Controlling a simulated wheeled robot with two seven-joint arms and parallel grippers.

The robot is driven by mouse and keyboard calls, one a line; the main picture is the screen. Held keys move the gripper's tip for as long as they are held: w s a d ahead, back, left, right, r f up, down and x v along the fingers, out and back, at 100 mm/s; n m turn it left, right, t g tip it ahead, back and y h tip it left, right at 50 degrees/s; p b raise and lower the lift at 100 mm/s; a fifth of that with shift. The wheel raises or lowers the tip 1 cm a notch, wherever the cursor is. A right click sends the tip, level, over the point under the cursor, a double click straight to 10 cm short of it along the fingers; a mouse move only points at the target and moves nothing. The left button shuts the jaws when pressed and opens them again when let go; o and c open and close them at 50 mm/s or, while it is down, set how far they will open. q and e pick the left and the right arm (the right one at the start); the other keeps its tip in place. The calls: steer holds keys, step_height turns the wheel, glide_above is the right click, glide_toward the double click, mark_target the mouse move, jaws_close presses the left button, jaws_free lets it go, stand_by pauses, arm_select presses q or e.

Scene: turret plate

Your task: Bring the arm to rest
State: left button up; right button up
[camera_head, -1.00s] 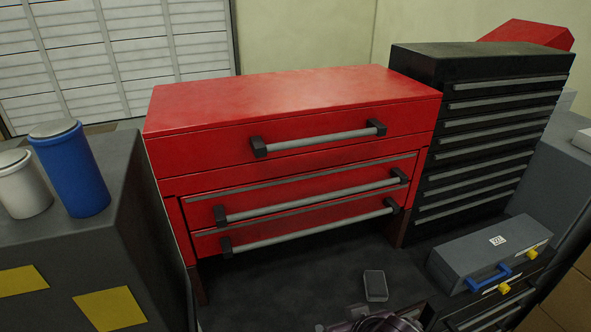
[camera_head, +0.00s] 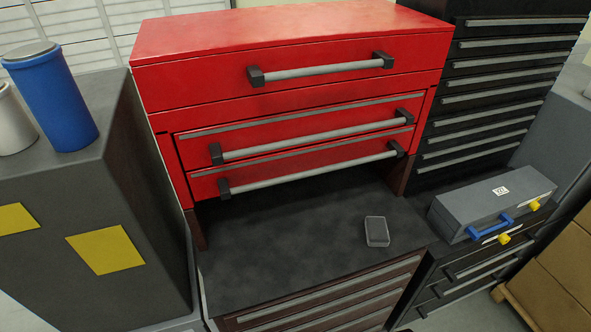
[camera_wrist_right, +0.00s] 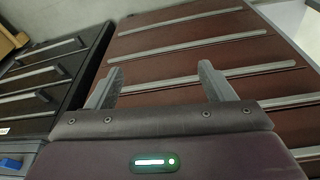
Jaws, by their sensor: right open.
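My right gripper (camera_wrist_right: 160,85) shows in the right wrist view. Its two fingers stand wide apart with nothing between them. Beyond them is the brown drawer front (camera_wrist_right: 190,50) with several grey handle strips, apart from the fingers as far as I can tell. In the head view neither of my arms shows. A small grey box (camera_head: 377,231) rests on the dark worktop (camera_head: 290,262) below the red tool chest (camera_head: 290,95).
A grey case (camera_head: 490,205) with a blue handle sits on the dark cabinet at right. A tall black drawer cabinet (camera_head: 500,90) stands behind it. At left, a blue canister (camera_head: 55,100) and a white one (camera_head: 12,120) stand on a grey cabinet (camera_head: 150,200). Cardboard boxes (camera_head: 560,270) are at lower right.

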steer(key=s+f+b, duration=0.3)
steer(key=s+f, duration=0.1)
steer(key=f, duration=1.1)
steer(key=s+d+f+g+b, duration=0.1)
steer(key=s+d+f+b, duration=0.1)
steer(key=s+f, duration=0.7)
steer(key=s+d+f+b, duration=0.2)
steer(key=s+f, duration=0.7)
steer(key=f, duration=0.5)
steer(key=shift+s+g+b, duration=0.35)
steer(key=shift+g+b, duration=0.05)
steer(key=shift+b, duration=0.45)
